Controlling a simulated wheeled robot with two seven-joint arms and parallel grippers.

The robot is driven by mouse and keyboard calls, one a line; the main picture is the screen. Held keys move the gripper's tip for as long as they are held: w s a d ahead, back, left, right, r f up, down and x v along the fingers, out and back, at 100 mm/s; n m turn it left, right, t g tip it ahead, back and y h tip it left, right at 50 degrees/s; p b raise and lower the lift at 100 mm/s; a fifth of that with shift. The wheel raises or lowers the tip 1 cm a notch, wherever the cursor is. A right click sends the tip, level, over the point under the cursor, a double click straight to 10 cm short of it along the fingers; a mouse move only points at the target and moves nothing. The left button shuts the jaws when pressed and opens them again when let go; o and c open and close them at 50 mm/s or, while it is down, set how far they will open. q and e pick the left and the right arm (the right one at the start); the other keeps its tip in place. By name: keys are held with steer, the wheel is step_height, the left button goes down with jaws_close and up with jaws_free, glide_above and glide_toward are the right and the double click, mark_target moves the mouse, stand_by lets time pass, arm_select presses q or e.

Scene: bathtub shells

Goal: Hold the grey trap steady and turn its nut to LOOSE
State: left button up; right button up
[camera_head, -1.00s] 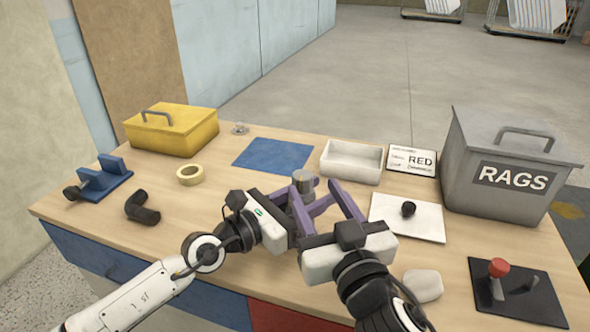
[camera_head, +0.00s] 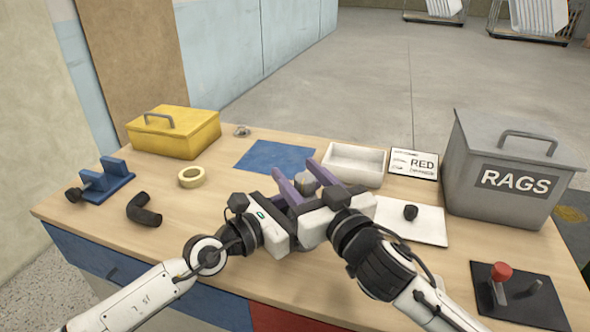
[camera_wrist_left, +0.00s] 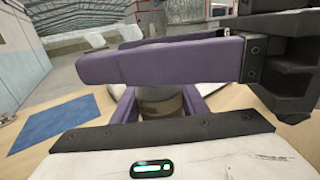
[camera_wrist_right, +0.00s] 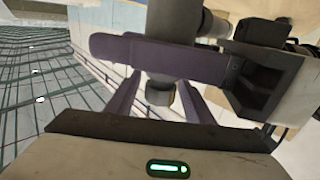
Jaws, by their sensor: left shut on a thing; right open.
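The grey trap (camera_head: 304,182) stands near the middle of the bench, mostly hidden among purple fingers. My left gripper (camera_head: 306,193) is shut on it; its fingers are largely covered by the right gripper. In the left wrist view the trap (camera_wrist_left: 158,103) is a grey-beige round body between my left fingers. My right gripper (camera_head: 294,166) is open, with its fingers on either side of the trap's upper part. In the right wrist view a dark grey pipe (camera_wrist_right: 174,18) rises beyond a crossing purple finger. I cannot make out the nut or any LOOSE mark clearly.
A white plate (camera_head: 425,232) lies near my right wrist. A black elbow pipe (camera_head: 144,211) and tape (camera_head: 192,177) lie left.

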steer(key=shift+x, duration=0.9)
steer(key=shift+c, duration=0.5)
steer(key=c, duration=1)
steer(key=shift+o, duration=0.2)
steer(key=shift+w+d+m+t+h, duration=0.1)
steer(key=shift+d+m+t+h, duration=0.2)
steer(key=shift+m+h, duration=0.7)
steer(key=shift+d+m+t+h, duration=0.2)
steer(key=shift+m+t+h, duration=0.3)
steer(key=shift+h, duration=0.9)
steer(key=shift+w+d+m+t+h, duration=0.1)
steer(key=shift+d+m+t+h, duration=0.15)
steer(key=shift+m+h, duration=0.8)
steer(key=o, duration=1.1)
steer(key=shift+c, duration=0.2)
